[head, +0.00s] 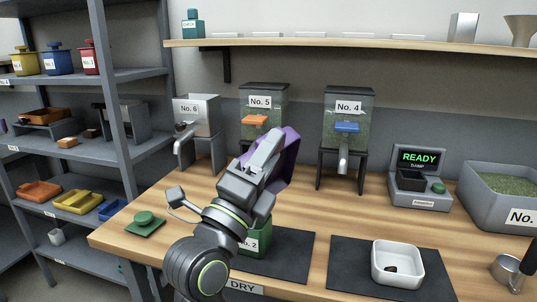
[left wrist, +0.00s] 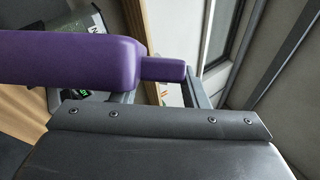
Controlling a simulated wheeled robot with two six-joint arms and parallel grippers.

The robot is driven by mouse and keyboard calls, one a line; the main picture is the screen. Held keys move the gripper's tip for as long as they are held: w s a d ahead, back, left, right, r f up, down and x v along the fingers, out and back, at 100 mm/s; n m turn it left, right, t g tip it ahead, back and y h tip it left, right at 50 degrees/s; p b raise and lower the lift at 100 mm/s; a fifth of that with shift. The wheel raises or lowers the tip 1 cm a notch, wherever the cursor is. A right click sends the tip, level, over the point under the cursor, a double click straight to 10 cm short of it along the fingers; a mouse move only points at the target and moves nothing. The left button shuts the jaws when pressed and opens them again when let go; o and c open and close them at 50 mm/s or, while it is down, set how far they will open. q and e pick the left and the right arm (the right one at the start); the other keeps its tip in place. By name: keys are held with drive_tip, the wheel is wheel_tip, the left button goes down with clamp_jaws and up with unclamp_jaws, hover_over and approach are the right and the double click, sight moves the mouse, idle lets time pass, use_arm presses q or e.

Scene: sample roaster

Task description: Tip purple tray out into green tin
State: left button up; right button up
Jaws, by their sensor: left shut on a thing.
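The purple tray (head: 289,165) is held up on edge, steeply tilted, above the green tin (head: 262,240). My left gripper (head: 266,160) is shut on the tray and hides much of it. In the left wrist view the purple tray (left wrist: 70,60) fills the upper left, with its narrow tab reaching toward the fingers. The green tin, labelled No. 2, stands on the bench below the gripper, partly hidden by my arm. Its opening and contents are hidden, and I cannot see anything falling from the tray. My right gripper is not in view.
A green lid (head: 145,219) lies left of the tin. Hoppers No. 5 (head: 263,115) and No. 4 (head: 347,110) stand behind. A white dish (head: 397,265) with dark bits is on the right dark mat (head: 345,270). A READY device (head: 420,178) and a metal cup (head: 505,270) are farther right.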

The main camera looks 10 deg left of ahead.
use_arm(q)
drive_tip(key=shift+r, duration=0.15)
drive_tip(key=shift+r+p, duration=0.95)
drive_tip(key=shift+r, duration=0.5)
